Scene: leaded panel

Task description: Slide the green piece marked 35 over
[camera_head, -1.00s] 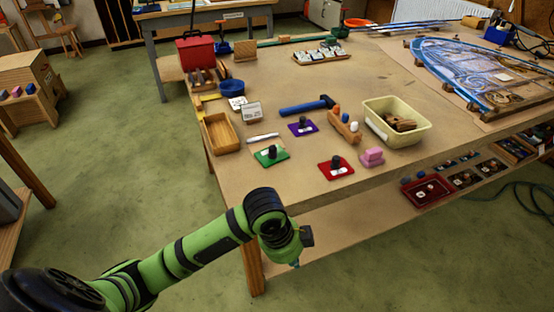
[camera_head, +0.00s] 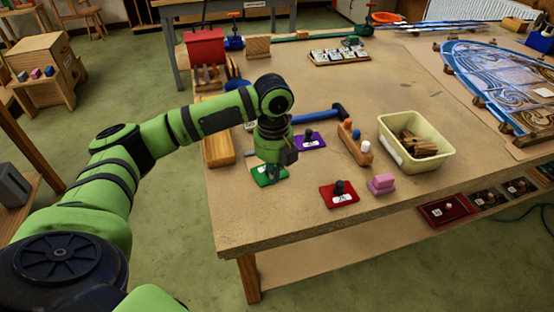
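The green piece (camera_head: 261,178) is a flat plate lying on the workbench (camera_head: 300,222) near its front left. Its marking is too small to read. My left gripper (camera_head: 274,176) points down right at the green piece, and its wrist hides the knob and back part of the plate. The fingers are small and dark against the piece, so I cannot tell whether they are open or shut, or touching it. My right gripper is not in view.
A purple piece (camera_head: 310,140) lies just behind right of the gripper, and a red piece (camera_head: 339,195) lies to the right. Bench between green and red is clear.

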